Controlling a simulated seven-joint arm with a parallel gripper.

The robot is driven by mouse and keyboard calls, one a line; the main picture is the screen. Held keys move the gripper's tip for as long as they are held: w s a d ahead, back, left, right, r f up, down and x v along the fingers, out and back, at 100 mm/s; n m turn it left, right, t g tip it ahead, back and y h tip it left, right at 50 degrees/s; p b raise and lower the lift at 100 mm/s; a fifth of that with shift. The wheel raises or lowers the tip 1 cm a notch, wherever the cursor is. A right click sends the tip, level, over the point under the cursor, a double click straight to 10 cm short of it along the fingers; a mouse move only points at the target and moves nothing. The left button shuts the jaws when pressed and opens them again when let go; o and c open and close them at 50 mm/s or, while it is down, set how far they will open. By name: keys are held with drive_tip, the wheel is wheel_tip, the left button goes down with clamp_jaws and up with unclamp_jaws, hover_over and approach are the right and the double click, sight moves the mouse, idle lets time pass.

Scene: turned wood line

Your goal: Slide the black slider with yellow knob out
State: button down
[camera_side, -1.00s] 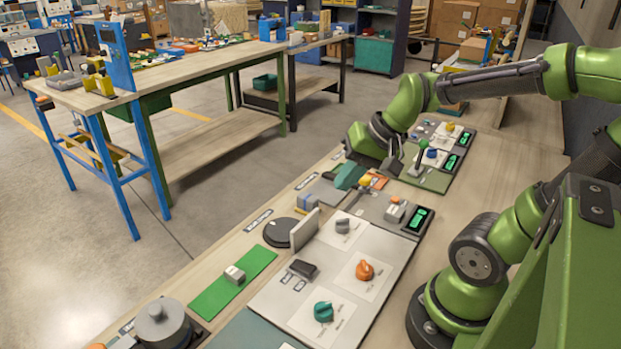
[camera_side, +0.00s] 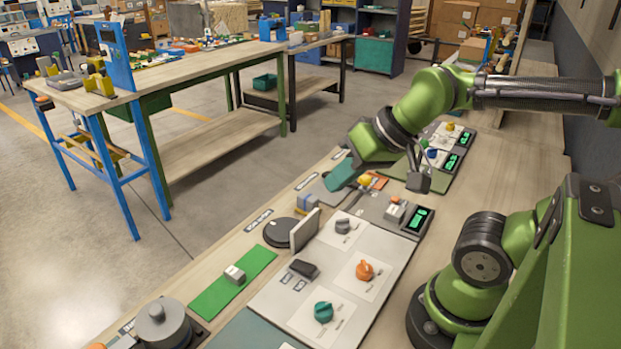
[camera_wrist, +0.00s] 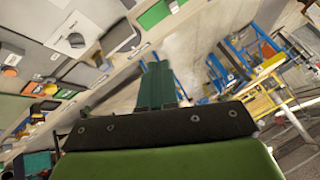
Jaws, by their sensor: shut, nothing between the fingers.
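A small yellow knob (camera_side: 365,180) shows beside an orange plate (camera_side: 379,183) in the side view, just right of my fingers. I take it for the slider's knob, but its black part cannot be made out. My gripper (camera_side: 338,179) has teal fingers, pressed together and empty, pointing down and left over the far edge of the bench. They look apart from the knob, though the gap in depth is hard to judge. In the wrist view the shut fingers (camera_wrist: 157,84) point away from the camera, and the slider cannot be picked out clearly.
A black disc (camera_side: 280,232), an upright grey plate (camera_side: 305,230) and a light panel with dials (camera_side: 330,270) lie nearer. Another panel with a yellow dial (camera_side: 450,126) is behind my wrist.

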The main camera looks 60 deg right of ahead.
drive_tip(key=c, duration=1.7)
unclamp_jaws()
drive_tip(key=o, duration=0.5)
drive_tip(key=shift+w+d+f+m+g+h, duration=0.2)
drive_tip(key=shift+w+d+f+m, duration=0.15)
drive_tip(key=shift+d, duration=0.25)
drive_tip(key=shift+w+d+f+m+g+h, duration=0.1)
drive_tip(key=shift+w+d+f+m+g, duration=0.2)
drive_tip(key=shift+d, duration=0.25)
drive_tip(key=o, duration=0.4)
drive_tip(key=w+d, duration=0.2)
drive_tip(key=d, duration=0.1)
drive_tip(key=w+d+m+g, duration=0.1)
drive_tip(key=w+d, duration=0.1)
drive_tip(key=d, duration=0.1)
drive_tip(key=w+d+m+h, duration=0.1)
drive_tip(key=w+d, duration=0.1)
drive_tip(key=d, duration=0.2)
drive_tip(key=shift+f+m+g, duration=0.25)
drive_tip(key=shift+g, duration=0.15)
drive_tip(key=shift+o, duration=0.2)
drive_tip(key=m+g, duration=0.1)
drive_tip(key=g, duration=0.3)
hover_over(366, 177)
drive_tip(key=f, duration=0.2)
wheel_tip(366, 177, down, 16)
drive_tip(key=shift+a+f, duration=0.1)
drive_tip(key=shift+c, duration=0.3)
